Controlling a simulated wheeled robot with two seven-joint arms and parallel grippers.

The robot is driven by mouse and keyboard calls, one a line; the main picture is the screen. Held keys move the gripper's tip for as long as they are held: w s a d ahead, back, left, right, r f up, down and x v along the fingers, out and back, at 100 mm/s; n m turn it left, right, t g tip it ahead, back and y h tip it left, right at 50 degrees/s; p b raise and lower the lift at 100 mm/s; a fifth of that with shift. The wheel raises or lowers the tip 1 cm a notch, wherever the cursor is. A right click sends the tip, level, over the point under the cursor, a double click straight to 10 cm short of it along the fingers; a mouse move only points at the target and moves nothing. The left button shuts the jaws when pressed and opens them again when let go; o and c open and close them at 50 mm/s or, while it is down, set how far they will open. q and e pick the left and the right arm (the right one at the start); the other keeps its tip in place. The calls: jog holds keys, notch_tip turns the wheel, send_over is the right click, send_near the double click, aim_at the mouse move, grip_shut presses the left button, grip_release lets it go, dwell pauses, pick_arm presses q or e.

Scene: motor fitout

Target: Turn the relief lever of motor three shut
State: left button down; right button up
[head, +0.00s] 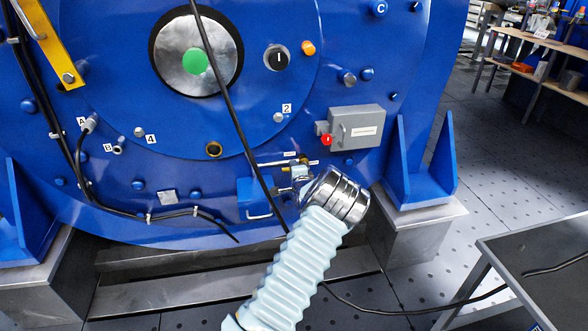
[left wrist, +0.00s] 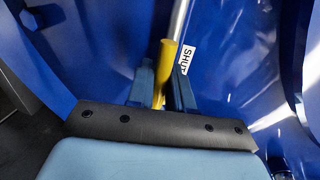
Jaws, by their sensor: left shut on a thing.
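My left gripper (head: 290,188) is at the lower front of the big blue motor (head: 350,30), largely hidden behind my own wrist in the head view. In the left wrist view its two blue fingers (left wrist: 160,92) are shut on the yellow relief lever (left wrist: 166,58). A silver rod (left wrist: 180,18) runs up from behind the lever. A white label reading SHUT (left wrist: 186,58) is just right of the lever, close beside it. The lever's far end and pivot are not clear. My right gripper is in neither view.
A grey box (head: 357,128) with a red knob (head: 327,140) is above right of my wrist. A black cable (head: 228,100) hangs down the motor's front. A blue drawer-like box with a handle (head: 257,200) is left of my gripper. A grey table (head: 540,270) stands at right.

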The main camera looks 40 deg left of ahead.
pick_arm(q)
jog(key=shift+d, duration=0.1)
dwell(0.3)
jog(key=c, duration=1.2)
grip_release()
jog(key=v, duration=1.3)
jog(key=shift+s+d+r, duration=0.15)
jog(key=shift+s+d, duration=0.1)
jog(key=shift+s, duration=0.05)
